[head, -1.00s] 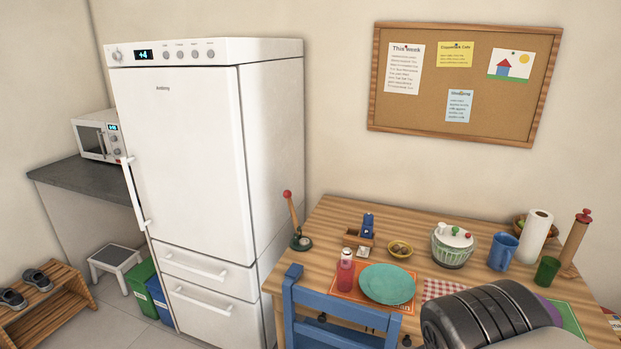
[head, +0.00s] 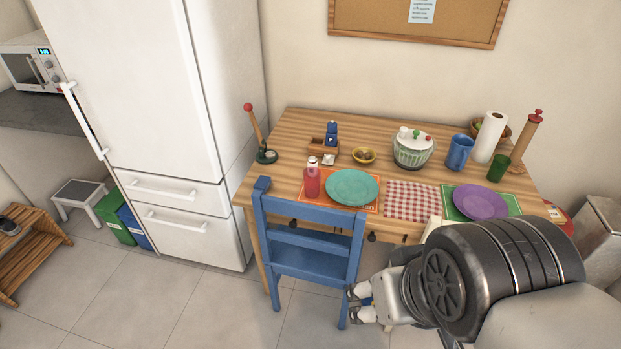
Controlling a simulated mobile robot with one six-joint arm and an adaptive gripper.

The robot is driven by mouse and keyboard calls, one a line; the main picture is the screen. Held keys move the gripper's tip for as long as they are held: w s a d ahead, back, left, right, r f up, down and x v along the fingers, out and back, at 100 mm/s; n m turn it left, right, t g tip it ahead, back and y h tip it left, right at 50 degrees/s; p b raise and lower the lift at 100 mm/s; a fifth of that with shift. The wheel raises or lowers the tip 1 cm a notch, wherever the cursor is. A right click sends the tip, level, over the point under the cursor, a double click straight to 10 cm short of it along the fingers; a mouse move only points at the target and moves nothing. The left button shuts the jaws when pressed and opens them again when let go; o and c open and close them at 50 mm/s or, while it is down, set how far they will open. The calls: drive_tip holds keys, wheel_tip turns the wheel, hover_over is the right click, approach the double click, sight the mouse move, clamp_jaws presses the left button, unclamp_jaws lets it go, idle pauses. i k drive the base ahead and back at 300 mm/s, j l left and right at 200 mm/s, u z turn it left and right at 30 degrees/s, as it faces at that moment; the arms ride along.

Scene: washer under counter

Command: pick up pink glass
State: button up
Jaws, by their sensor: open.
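A pink glass (head: 312,184) stands upright on the wooden table, at the left end of an orange placemat (head: 369,206) and just left of a teal plate (head: 352,187). A small pale-topped item shows right behind the glass, mostly hidden by it. My gripper (head: 352,306) is at the lower middle, in front of the table and beside the blue chair. Its fingers are apart and empty, pointing left. In the picture it is below the glass and to its right, well apart from it.
A blue chair (head: 311,240) stands at the table's front, its backrest before the glass. A fridge (head: 150,90) stands left.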

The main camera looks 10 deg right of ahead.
sight(312, 176)
drive_tip(key=i+j+z, duration=0.3)
drive_tip(key=i+j, duration=0.25)
drive_tip(key=i, duration=0.2)
drive_tip(key=i+j+z, duration=0.35)
drive_tip(key=i+j, duration=0.3)
